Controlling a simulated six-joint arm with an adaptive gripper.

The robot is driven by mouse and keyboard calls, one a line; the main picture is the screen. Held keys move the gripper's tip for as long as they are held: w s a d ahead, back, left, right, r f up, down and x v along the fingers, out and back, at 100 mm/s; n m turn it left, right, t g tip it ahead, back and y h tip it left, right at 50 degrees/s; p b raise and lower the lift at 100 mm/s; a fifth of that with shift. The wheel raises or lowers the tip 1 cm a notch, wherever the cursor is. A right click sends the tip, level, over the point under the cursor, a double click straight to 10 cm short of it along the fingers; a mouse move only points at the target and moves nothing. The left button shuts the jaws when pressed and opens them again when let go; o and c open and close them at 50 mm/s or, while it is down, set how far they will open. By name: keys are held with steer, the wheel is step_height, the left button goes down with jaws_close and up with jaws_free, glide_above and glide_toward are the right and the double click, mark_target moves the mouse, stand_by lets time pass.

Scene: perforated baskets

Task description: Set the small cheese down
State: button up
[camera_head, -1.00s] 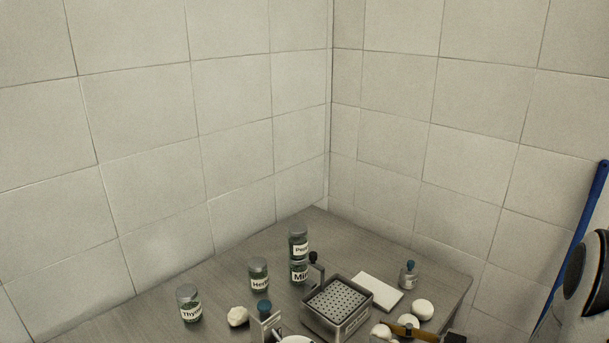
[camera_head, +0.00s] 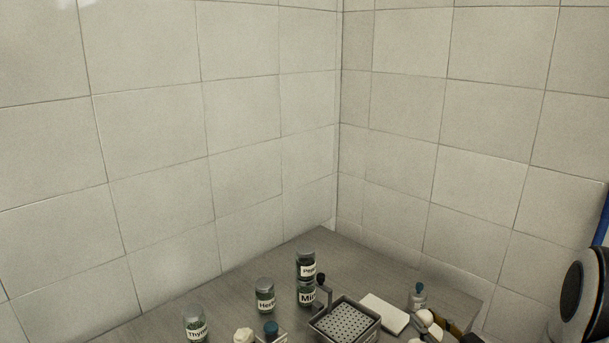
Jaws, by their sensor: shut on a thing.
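My gripper (camera_head: 440,323) shows at the lower right, its brown-yellow fingers shut on a small round white cheese (camera_head: 425,316). The held cheese is just in front of a small blue-capped bottle (camera_head: 418,298) in the picture; whether it touches the table is not clear. Another white piece (camera_head: 415,341) is cut by the bottom edge below it. One more white lump (camera_head: 243,336) lies at the lower left of the group.
A perforated metal basket (camera_head: 374,331) stands on the grey table (camera_head: 345,262). A white slab (camera_head: 385,313) lies beside it. Labelled jars (camera_head: 265,297) stand to the left, two of them stacked (camera_head: 306,266). Tiled walls close the corner. The table's back part is clear.

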steer(key=m+h, duration=0.1)
steer(key=h, duration=0.1)
steer(key=w+r+m+h, duration=0.1)
steer(key=m+h, duration=0.1)
steer(key=w+d+r+m+t+h, duration=0.1)
steer(key=h, duration=0.1)
steer(key=shift+d+r, duration=0.1)
steer(key=shift+r, duration=0.05)
steer(key=shift+y, duration=0.5)
steer(key=a, duration=0.1)
steer(key=a+r, duration=0.1)
steer(key=a, duration=0.3)
steer(key=shift+w+r, duration=0.3)
steer(key=shift+w, duration=0.05)
steer(key=a, duration=0.7)
